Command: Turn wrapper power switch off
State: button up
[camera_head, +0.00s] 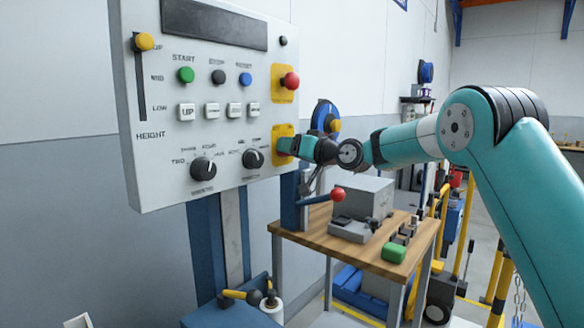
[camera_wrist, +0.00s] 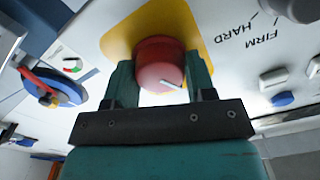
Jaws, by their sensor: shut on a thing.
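The control panel (camera_head: 140,180) is a light grey box on a blue column. In the wrist view, a red rotary knob (camera_wrist: 158,60) with a white pointer line stands on a yellow plate (camera_wrist: 196,22). It looks like the power switch, but no label for it is readable. My gripper (camera_wrist: 160,82) has one finger on each side of the knob and is shut on it. In the head view, my gripper (camera_head: 288,146) reaches the lower yellow plate (camera_head: 284,131) at the panel's right edge and hides the knob there.
A red mushroom button (camera_head: 291,82) sits on another yellow plate above my gripper. Two black dials (camera_head: 203,170) (camera_head: 253,158) are left of it. A wooden table (camera_head: 310,242) carries a grey machine (camera_head: 362,200) and a red-knobbed lever (camera_head: 337,194) below my arm.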

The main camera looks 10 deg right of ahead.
jog(key=n+b, duration=0.4)
jog(key=shift+b, duration=0.3)
dwell(0.5)
jog(key=o, duration=0.9)
jog(key=b+v, duration=0.3)
jog(key=v, duration=1.4)
jog(key=shift+s+d, duration=0.1)
